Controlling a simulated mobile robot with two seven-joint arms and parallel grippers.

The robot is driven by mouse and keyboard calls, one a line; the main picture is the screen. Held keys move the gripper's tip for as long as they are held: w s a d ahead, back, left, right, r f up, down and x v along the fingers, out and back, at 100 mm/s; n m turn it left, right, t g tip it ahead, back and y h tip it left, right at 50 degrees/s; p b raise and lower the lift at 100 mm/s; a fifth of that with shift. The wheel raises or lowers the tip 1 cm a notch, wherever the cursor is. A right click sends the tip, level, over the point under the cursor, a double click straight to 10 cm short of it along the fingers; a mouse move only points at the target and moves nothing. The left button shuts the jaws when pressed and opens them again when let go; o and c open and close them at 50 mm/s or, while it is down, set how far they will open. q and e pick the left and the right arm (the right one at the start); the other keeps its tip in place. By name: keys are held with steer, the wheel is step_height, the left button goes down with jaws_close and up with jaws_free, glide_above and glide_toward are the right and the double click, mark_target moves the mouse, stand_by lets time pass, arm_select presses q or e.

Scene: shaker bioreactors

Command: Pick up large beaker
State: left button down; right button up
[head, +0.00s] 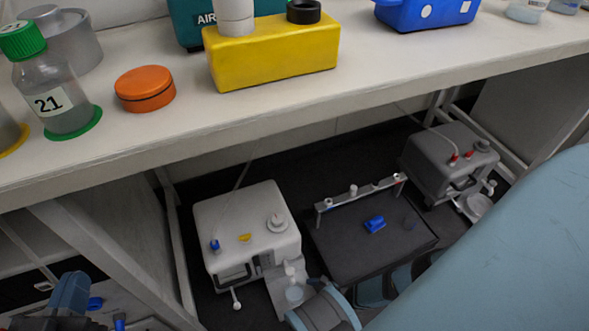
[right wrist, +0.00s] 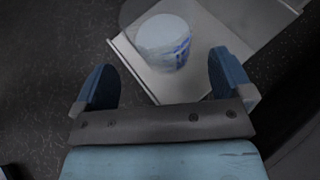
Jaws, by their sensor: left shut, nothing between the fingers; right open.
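A pale, cloudy beaker (right wrist: 163,45) with blue marks on its side stands on a light tray (right wrist: 205,82) in the right wrist view. What looks like the same beaker (head: 294,294) shows in the head view, on the shelf in front of the white machine. My right gripper (right wrist: 159,60) is open, its blue fingers on either side of the beaker in the picture, with nothing held. Whether the fingers reach around it is unclear. My left gripper (head: 68,293) is shut and empty at the lower left.
The white machine (head: 247,228), a dark shaker platform (head: 350,255) and a grey machine (head: 447,160) stand on the dark floor under the bench (head: 370,85). The bench carries a yellow block (head: 272,60), orange jar (head: 145,90) and green-capped bottle (head: 55,90).

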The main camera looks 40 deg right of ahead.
arm_select(q)
steer(key=shift+w+a+f+m+t+b, duration=0.25)
steer(key=shift+w+m+t+b, duration=0.2)
steer(key=shift+m+b, duration=0.4)
arm_select(e)
steer(key=x, duration=0.4)
steer(key=shift+w+d+f, duration=0.15)
steer(key=shift+d, duration=0.05)
arm_select(q)
steer(key=shift+w+a+r+h, duration=0.15)
steer(key=shift+r+h, duration=0.15)
steer(key=shift+r, duration=0.25)
arm_select(e)
steer(key=shift+w+a, duration=0.1)
steer(key=shift+w, duration=0.1)
steer(key=shift+c, duration=0.6)
arm_select(q)
steer(key=shift+f, duration=0.1)
arm_select(e)
steer(key=c, duration=1)
steer(key=shift+r, duration=0.2)
steer(key=shift+c, duration=0.2)
